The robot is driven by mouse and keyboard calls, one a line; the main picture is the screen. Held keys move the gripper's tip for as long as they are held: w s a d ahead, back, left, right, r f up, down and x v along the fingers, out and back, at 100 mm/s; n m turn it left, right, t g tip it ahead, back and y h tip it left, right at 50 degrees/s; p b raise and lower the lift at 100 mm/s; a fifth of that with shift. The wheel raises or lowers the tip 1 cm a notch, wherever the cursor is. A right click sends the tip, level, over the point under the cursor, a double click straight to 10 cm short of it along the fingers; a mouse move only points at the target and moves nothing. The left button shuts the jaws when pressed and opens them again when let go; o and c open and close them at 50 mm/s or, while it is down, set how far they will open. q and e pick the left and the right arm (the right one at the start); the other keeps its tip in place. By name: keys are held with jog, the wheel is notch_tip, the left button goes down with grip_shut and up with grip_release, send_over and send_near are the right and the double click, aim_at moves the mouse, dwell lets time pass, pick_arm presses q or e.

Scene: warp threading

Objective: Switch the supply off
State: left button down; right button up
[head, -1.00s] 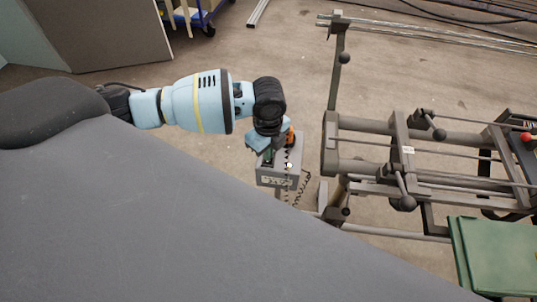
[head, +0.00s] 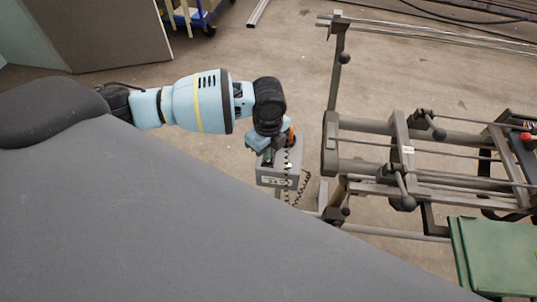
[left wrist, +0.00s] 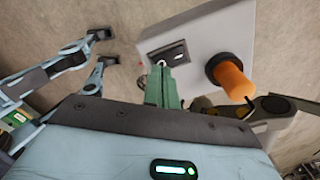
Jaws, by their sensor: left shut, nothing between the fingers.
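The supply is a grey box (head: 278,181) with a pale label on its front, below my left gripper in the head view. In the left wrist view its top face (left wrist: 215,35) carries a black rocker switch (left wrist: 168,54) in a dark frame and an orange knob (left wrist: 234,82) on a black collar. My left gripper (left wrist: 166,78) is shut and empty. Its green fingertips are at the near edge of the switch; I cannot tell whether they touch it. In the head view my left gripper (head: 267,154) partly hides the box top.
A metal frame with rods and black knobs (head: 408,203) stands to the right of the box. A green box (head: 490,250) is at the lower right. A coiled dark cord (head: 303,187) hangs beside the supply. Open concrete floor lies behind.

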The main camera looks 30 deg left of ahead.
pick_arm(q)
jog(key=shift+f, duration=0.3)
pick_arm(e)
jog(key=shift+s+d+f, duration=0.1)
jog(key=shift+d+f, duration=0.05)
jog(key=shift+d, duration=0.05)
